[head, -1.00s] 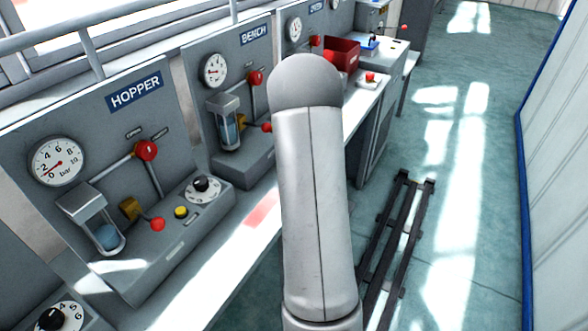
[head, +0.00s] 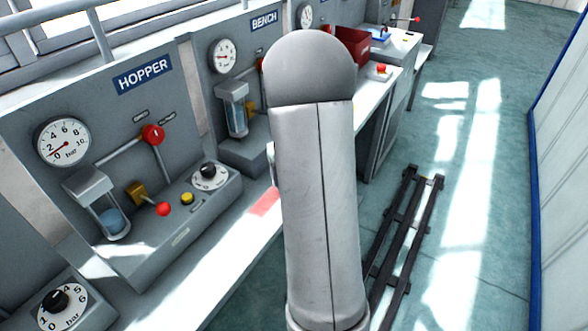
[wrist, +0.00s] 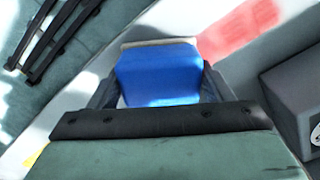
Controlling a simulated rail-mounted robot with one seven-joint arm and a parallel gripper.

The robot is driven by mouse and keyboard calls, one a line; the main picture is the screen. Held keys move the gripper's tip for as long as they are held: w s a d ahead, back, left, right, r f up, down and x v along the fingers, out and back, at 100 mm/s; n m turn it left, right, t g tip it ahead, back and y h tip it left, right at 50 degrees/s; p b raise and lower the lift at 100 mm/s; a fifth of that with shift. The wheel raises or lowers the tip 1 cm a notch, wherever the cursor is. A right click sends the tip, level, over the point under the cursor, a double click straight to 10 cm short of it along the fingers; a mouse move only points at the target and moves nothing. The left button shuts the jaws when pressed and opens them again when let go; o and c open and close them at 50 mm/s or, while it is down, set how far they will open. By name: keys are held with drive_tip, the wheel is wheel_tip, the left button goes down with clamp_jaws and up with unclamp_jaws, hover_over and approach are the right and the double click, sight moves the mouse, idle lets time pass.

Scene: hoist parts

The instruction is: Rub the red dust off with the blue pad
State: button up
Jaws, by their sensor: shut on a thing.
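The blue pad (wrist: 158,72) is held between the two dark fingers of my gripper (wrist: 160,90) in the wrist view. A pale strip runs along the pad's far edge. The red dust (wrist: 237,32) is a flat, faded red patch on the white bench top, up and to the right of the pad. In the head view the red dust (head: 264,201) shows just left of my arm, which hides my gripper and the pad.
The hopper panel (head: 95,140), with gauge, levers and dial, stands behind the bench top (head: 195,280). The bench panel (head: 225,95) is beyond it. A red bin (head: 352,44) stands farther along. A dark rail frame (head: 405,235) lies on the open floor at right.

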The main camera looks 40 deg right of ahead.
drive_tip(key=s+a, duration=0.1)
drive_tip(key=a, duration=0.3)
drive_tip(key=s+a, duration=0.2)
drive_tip(key=a, duration=0.3)
drive_tip(key=s+a, duration=0.2)
drive_tip(key=a, duration=0.2)
drive_tip(key=shift+a+b, duration=0.4)
drive_tip(key=shift+r, duration=0.1)
